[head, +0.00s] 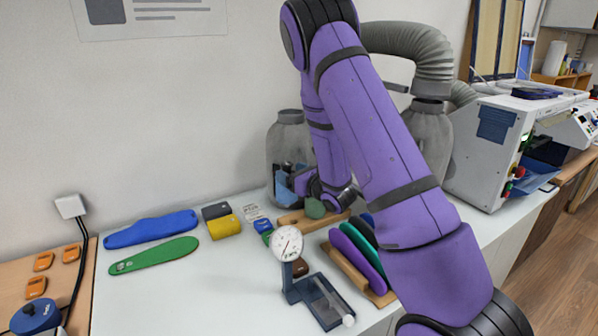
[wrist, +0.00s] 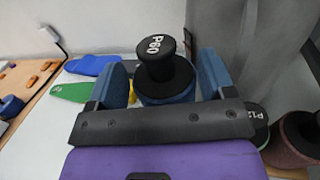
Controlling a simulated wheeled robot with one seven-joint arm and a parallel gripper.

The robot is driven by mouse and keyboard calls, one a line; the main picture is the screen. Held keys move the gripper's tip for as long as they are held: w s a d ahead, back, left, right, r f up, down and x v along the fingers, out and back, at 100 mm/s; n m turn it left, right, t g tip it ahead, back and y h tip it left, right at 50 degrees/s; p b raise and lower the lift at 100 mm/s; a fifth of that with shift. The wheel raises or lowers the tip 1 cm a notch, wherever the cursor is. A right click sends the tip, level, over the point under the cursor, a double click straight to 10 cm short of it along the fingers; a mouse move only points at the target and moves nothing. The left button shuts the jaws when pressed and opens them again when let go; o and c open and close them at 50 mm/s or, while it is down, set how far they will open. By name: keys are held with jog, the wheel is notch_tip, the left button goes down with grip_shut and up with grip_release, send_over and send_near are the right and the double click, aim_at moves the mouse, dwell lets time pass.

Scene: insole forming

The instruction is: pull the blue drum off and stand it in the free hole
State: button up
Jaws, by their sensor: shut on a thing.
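The blue drum (wrist: 166,88), with a black top marked P60, stands between the two blue fingers of my gripper (wrist: 163,78) in the wrist view. My gripper is shut on it. In the head view my gripper (head: 290,187) is low in front of a clear jar, partly hidden by my arm; the drum cannot be told apart there. A wooden holder (head: 292,220) lies below, with a green drum (head: 315,208) on it. The green drum also shows in the wrist view (wrist: 260,132), marked P12, beside a reddish-brown drum (wrist: 300,135). The free hole cannot be made out.
A dial gauge (head: 287,243) stands in front of the holder. A rack of coloured insoles (head: 358,252) is to its right. Blue (head: 150,229) and green (head: 153,254) insoles lie left. A grey jar (head: 285,135) and hose stand behind.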

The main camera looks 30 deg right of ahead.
aim_at(297, 198)
jog(key=shift+s+d+f, duration=0.1)
jog(key=shift+s+d, duration=0.25)
jog(key=shift+d, duration=0.4)
notch_tip(297, 198, down, 6)
jog(key=shift+d+r, duration=0.1)
jog(key=shift+r, duration=0.15)
jog(key=shift+s, duration=0.15)
dwell(0.3)
jog(key=shift+s+f, duration=0.1)
jog(key=shift+f, duration=1.6)
dwell(2.3)
jog(key=o, duration=1)
jog(key=shift+s, duration=0.1)
